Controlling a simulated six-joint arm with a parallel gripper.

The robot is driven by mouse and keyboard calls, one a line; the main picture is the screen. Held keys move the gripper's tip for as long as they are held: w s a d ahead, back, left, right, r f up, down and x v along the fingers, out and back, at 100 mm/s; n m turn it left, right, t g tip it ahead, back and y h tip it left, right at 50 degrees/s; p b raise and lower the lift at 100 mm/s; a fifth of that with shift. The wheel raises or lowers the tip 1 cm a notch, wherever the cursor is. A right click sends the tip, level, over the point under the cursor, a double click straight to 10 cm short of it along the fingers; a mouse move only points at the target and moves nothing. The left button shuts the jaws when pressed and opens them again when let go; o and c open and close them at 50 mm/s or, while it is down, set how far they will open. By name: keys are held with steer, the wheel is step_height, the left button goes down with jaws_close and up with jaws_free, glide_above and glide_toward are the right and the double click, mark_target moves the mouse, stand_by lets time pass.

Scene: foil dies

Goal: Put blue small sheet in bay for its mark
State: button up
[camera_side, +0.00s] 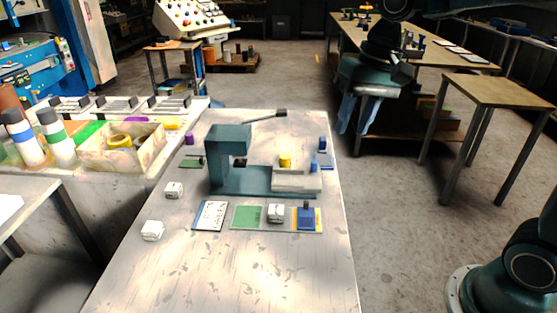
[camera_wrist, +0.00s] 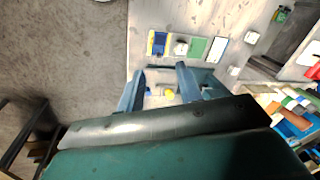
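My gripper (camera_side: 360,113) hangs in the air to the right of the table and above it, its two blue fingers apart with nothing between them. In the wrist view my gripper (camera_wrist: 162,80) also shows spread fingers. A small flat blue piece (camera_side: 324,165) lies at the table's right edge, below an upright blue piece (camera_side: 322,146); I cannot tell which is the blue small sheet. A row of bays holds a white marked card (camera_side: 210,215), a green square (camera_side: 246,217), a white block (camera_side: 276,212) and a blue block (camera_side: 306,211) on a yellow-edged patch.
A teal press (camera_side: 229,140) stands mid-table with a yellow cylinder (camera_side: 285,160) on its right. White blocks (camera_side: 174,190) and (camera_side: 152,231) lie to the left. A green sheet (camera_side: 190,164) and purple cylinder (camera_side: 189,139) are behind. The front table is clear.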

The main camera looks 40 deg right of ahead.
steer(key=s+d+f+n+t+h, duration=0.1)
steer(key=s+d+n+t+h, duration=0.1)
steer(key=s, duration=1.4)
steer(key=shift+s+d+f+n+t, duration=0.2)
steer(key=shift+d+n+t, duration=0.3)
steer(key=shift+n+t, duration=0.65)
